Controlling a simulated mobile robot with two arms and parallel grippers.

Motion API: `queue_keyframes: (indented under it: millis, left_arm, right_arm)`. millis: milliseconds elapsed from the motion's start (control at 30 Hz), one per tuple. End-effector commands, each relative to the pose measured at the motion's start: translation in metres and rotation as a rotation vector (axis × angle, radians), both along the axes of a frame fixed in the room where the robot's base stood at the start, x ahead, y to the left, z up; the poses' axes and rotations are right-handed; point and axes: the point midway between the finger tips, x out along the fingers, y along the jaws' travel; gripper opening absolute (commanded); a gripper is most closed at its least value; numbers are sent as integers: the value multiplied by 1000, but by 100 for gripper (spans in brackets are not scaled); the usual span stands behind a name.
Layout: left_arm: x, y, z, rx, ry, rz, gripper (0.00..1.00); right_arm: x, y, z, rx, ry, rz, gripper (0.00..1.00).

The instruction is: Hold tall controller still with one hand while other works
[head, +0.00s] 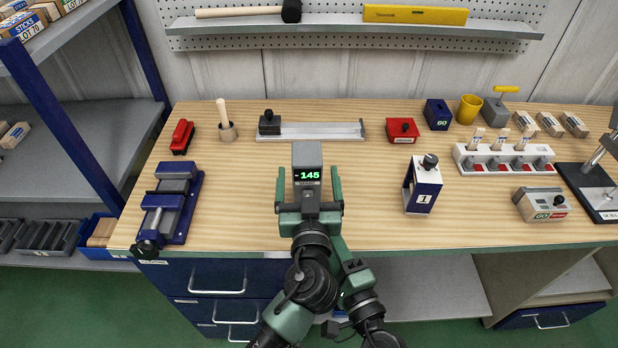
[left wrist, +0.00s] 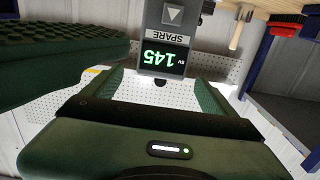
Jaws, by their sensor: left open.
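The tall controller (head: 307,157) is a grey upright box with a green lit display reading 145, near the front middle of the bench in the head view. In the left wrist view the controller (left wrist: 172,35) appears upside down, with SPARE on its face. My left gripper (head: 309,182) is open, with a green finger on each side of the controller; gaps show beside it in the wrist view. The controller's foot is hidden behind my gripper. My right arm (head: 360,285) comes up close beside the left; its fingers are not clear. A dark green padded part crosses the wrist view's left.
A blue vise (head: 172,200) stands left and a white-and-blue block marked 1 (head: 423,185) right. A metal rail (head: 320,131) lies behind. Bench wood is bare on both sides of the controller.

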Motion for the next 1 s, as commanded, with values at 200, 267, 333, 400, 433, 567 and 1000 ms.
queue_keyframes:
  millis: [200,267,333,400,433,567,1000]
  left_arm:
    - [33,1,2,0,-4,1,87]
    - [43,2,2,0,-4,2,87]
    - [53,2,2,0,-3,2,87]
    - [61,2,1,1,-3,1,87]
    - [63,2,1,1,-3,1,87]
    - [71,3,1,-1,-1,1,87]
    - [72,3,1,-1,-1,1,46]
  right_arm:
    - [0,0,0,0,0,0,36]
    - [0,0,0,0,0,0,36]
    - [0,0,0,0,0,0,36]
    - [0,0,0,0,0,0,36]
    - [0,0,0,0,0,0,36]
    - [0,0,0,0,0,0,36]
    - [0,0,0,0,0,0,36]
